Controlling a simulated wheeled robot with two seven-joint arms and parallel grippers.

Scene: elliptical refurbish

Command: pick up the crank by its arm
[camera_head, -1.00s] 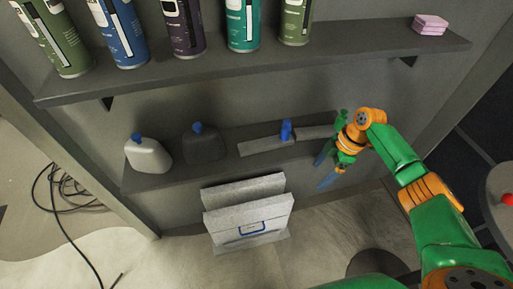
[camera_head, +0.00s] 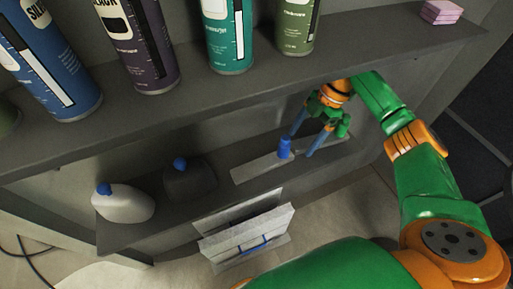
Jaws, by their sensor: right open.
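The crank (camera_head: 256,169) appears to be the long flat grey bar on the lower shelf, with an upright blue knob (camera_head: 284,148) near its middle. Part of the bar is hidden behind my right gripper. My right gripper (camera_head: 301,145) is open, with its two blue fingers pointing down and left at the bar, just right of the knob. One finger is close to the knob and the other is nearer the shelf's front. I cannot tell whether the fingers touch the bar. Nothing is seen held. My left gripper is out of view.
A white jug (camera_head: 124,204) and a dark jug (camera_head: 190,181) with blue caps stand left of the bar. The upper shelf (camera_head: 380,43) overhangs close above my right gripper and carries several spray cans and pink blocks (camera_head: 442,12). A grey case (camera_head: 248,240) stands below the lower shelf.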

